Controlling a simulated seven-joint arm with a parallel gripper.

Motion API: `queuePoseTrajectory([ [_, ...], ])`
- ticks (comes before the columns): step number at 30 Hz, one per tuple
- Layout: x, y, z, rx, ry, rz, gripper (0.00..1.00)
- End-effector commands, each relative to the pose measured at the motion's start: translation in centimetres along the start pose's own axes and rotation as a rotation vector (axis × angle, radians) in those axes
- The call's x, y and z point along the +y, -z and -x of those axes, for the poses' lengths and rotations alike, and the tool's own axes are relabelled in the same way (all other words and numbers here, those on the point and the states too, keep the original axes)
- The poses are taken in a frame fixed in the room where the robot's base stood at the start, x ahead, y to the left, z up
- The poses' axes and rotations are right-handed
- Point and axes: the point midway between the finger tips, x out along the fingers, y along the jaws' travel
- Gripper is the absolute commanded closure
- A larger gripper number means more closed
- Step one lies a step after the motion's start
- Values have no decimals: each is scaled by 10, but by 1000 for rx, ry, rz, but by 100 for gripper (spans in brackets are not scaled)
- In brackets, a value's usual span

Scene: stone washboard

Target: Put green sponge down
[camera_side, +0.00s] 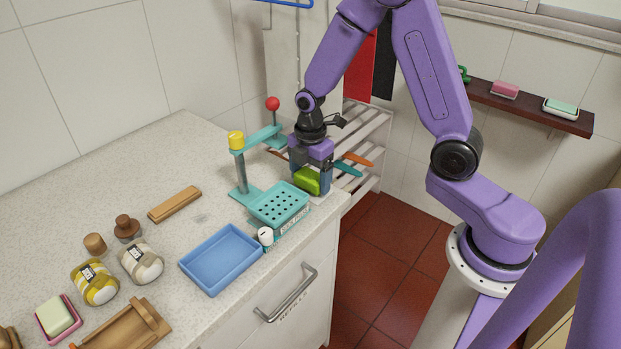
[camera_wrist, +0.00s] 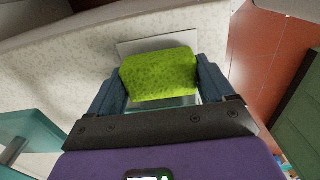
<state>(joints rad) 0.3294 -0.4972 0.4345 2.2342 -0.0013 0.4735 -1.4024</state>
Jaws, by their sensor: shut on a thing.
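The green sponge (camera_side: 307,181) is between the fingers of my gripper (camera_side: 311,180), near the counter's right corner. In the wrist view the sponge (camera_wrist: 159,74) fills the space between the two dark blue fingers of my gripper (camera_wrist: 160,85), which touch its sides. A pale flat plate (camera_wrist: 128,46) shows under and behind the sponge. I cannot tell whether the sponge touches the plate or hangs just above it.
A teal press with a perforated tray (camera_side: 279,204) stands just left of my gripper. A blue tray (camera_side: 221,259) lies nearer the front. Jars, wooden pieces and a soap in a pink dish (camera_side: 58,316) are farther left. The counter edge is close on the right.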

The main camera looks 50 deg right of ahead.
Motion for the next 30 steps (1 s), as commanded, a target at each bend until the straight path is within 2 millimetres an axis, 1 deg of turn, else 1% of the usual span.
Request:
queuePoseTrajectory([
  [1, 0, 0, -5, 0, 2, 0, 42],
  [3, 0, 0, -8, 0, 1, 0, 42],
  [11, 0, 0, -9, 0, -1, 0, 42],
  [16, 0, 0, -13, 0, 0, 0, 42],
  [17, 0, 0, -12, 0, -1, 0, 8],
  [18, 0, 0, -12, 0, -1, 0, 0],
  [26, 0, 0, -10, 0, -1, 0, 0],
  [30, 1, 0, 0, 1, -5, 0, 0],
])
